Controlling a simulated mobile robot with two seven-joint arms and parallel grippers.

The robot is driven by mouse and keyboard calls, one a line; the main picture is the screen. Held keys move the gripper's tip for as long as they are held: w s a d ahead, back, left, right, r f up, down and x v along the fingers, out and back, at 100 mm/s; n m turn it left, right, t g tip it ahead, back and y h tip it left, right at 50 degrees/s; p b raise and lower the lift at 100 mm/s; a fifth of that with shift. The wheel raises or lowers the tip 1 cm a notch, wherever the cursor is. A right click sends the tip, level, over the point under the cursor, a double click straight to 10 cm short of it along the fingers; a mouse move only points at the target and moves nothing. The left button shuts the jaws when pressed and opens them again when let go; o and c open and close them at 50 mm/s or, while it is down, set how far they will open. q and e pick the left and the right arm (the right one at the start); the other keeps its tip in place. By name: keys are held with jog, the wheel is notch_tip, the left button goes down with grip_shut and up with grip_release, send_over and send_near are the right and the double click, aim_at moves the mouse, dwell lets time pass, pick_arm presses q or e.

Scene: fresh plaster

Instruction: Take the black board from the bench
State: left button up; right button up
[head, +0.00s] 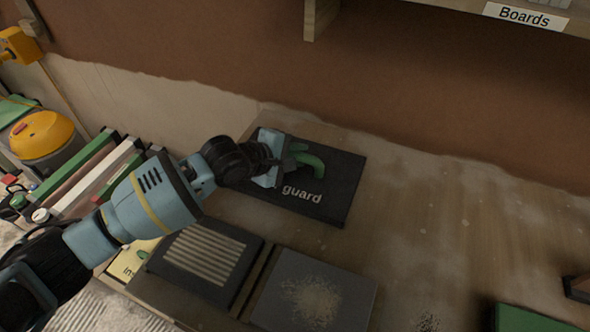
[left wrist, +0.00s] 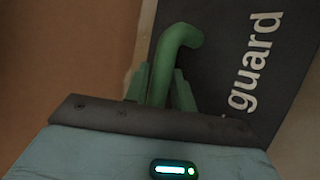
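The black board (head: 335,180), lettered "guard", lies on the bench (head: 420,215) near the wall and has a curved green handle (head: 310,162). In the left wrist view the board (left wrist: 215,55) fills the upper right, with its handle (left wrist: 170,50) standing up. My left gripper (head: 288,165) is at the handle. Its two green fingers (left wrist: 162,92) sit against either side of the handle and look closed on it. The board appears flat on the bench; I see no clear gap beneath it. My right gripper is not in view.
A dark board with pale slats (head: 205,257) and a grey speckled board (head: 312,292) lie in front. A rack of coloured bars (head: 95,170) stands left. A shelf labelled "Boards" (head: 527,17) overhangs at top right. The dusty bench right of the black board is mostly clear.

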pick_arm(q)
jog(key=shift+w, duration=0.1)
grip_shut()
jog(key=shift+d+r, duration=0.1)
jog(key=shift+r, duration=0.05)
notch_tip(320, 180, up, 10)
jog(key=shift+p, duration=0.6)
